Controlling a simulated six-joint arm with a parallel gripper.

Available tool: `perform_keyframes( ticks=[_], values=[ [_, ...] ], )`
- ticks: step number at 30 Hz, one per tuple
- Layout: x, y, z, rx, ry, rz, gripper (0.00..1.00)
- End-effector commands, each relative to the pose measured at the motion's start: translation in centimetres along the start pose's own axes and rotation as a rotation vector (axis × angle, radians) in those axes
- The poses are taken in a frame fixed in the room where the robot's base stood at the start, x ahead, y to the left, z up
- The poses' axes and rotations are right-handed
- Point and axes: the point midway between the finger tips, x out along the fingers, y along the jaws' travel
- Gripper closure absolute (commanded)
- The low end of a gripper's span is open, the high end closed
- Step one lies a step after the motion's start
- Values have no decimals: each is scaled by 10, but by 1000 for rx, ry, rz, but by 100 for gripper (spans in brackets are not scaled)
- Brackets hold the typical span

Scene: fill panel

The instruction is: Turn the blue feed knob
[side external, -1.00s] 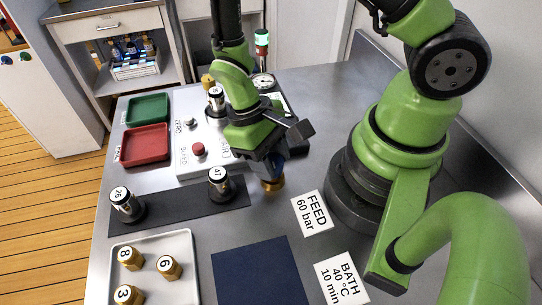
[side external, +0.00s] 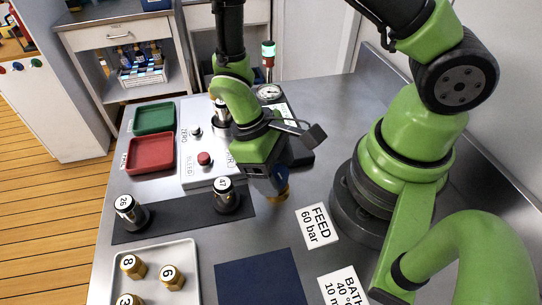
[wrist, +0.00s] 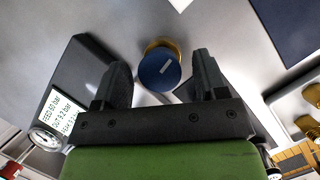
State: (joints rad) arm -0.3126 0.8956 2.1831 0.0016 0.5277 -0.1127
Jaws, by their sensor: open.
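The blue feed knob (wrist: 160,70) has a round blue face with a white pointer mark and a brass collar behind it. In the wrist view it sits between the two dark fingers of my gripper (wrist: 160,80), with gaps on both sides. In the side view only part of the knob (side external: 280,178) and its brass collar (side external: 278,193) show below my gripper (side external: 268,176), which hides the rest. My gripper is open and holds nothing. Whether the fingers reach past the knob's face is unclear.
A pale panel with a red bleed button (side external: 204,159) stands behind my gripper. Metal cylinders 26 (side external: 130,213) and 47 (side external: 225,196) stand on a dark strip. A FEED 60 bar card (side external: 317,224) and a navy mat (side external: 260,281) lie nearby.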

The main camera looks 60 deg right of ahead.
Motion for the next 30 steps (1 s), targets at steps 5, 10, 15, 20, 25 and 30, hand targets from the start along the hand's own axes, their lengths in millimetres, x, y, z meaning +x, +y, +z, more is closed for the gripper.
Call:
perform_keyframes(
  ticks=[5, 10, 15, 20, 25, 30],
  values=[
    [-26, 0, -1, 2, 9, -1, 34],
    [-59, 0, -1, 0, 9, -1, 34],
    [-84, 0, -1, 0, 5, 0, 34],
    [-95, 0, 0, 0, 1, 0, 34],
    [-96, 0, 0, 0, 0, 0, 34],
    [-97, 0, 0, 1, 1, 0, 34]
  ],
)
